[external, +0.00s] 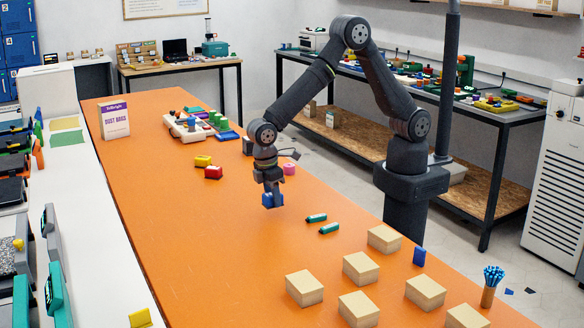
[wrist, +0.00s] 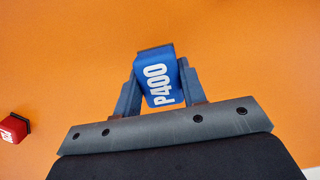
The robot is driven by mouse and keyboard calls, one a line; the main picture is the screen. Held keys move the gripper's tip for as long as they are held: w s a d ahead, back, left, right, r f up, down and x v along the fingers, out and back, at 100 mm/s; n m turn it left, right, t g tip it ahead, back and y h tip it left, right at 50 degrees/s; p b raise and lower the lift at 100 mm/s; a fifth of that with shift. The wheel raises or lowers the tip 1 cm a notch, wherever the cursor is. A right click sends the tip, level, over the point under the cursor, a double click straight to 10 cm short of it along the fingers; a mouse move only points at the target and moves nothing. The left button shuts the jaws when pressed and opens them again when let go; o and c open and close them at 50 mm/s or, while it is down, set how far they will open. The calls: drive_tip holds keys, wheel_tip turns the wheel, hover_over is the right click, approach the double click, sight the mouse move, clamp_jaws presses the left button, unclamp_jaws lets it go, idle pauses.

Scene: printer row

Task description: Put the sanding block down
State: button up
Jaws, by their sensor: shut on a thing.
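The sanding block is blue with white "P400" lettering and a dark far edge. It shows between the fingers in the wrist view (wrist: 158,78) and under the wrist in the external view (external: 273,200). My gripper (wrist: 156,84) is shut on it, one finger on each side, and the block sits slightly tilted between them. In the external view my gripper (external: 271,190) points down over the orange bench (external: 180,250). I cannot tell whether the block's underside touches the bench.
A red block (external: 213,172) and a yellow block (external: 203,161) lie to the left. Two green markers (external: 328,228) lie to the right, with several tan boxes (external: 305,288) nearer the camera. A pink ring (external: 290,169) is behind. Bare bench surrounds my gripper.

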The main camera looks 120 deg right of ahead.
idle(0.3)
drive_tip(key=d+r+n+t+h, duration=0.1)
drive_tip(key=d+r+n, duration=0.2)
drive_tip(key=d+n, duration=0.55)
drive_tip(key=s+d+r+n, duration=0.1)
drive_tip(key=d+r+n, duration=0.15)
drive_tip(key=d, duration=1.05)
drive_tip(key=d+r+n+t+h, duration=0.1)
drive_tip(key=d+r+n, duration=0.2)
drive_tip(key=d+n, duration=0.6)
drive_tip(key=m, duration=0.2)
hover_over(218, 188)
drive_tip(key=f, duration=0.7)
drive_tip(key=shift+a+f, duration=0.1)
drive_tip(key=shift+a, duration=0.1)
drive_tip(key=shift+a+f, duration=0.1)
drive_tip(key=shift+f, duration=2)
drive_tip(key=shift+f, duration=0.1)
drive_tip(key=o, duration=1)
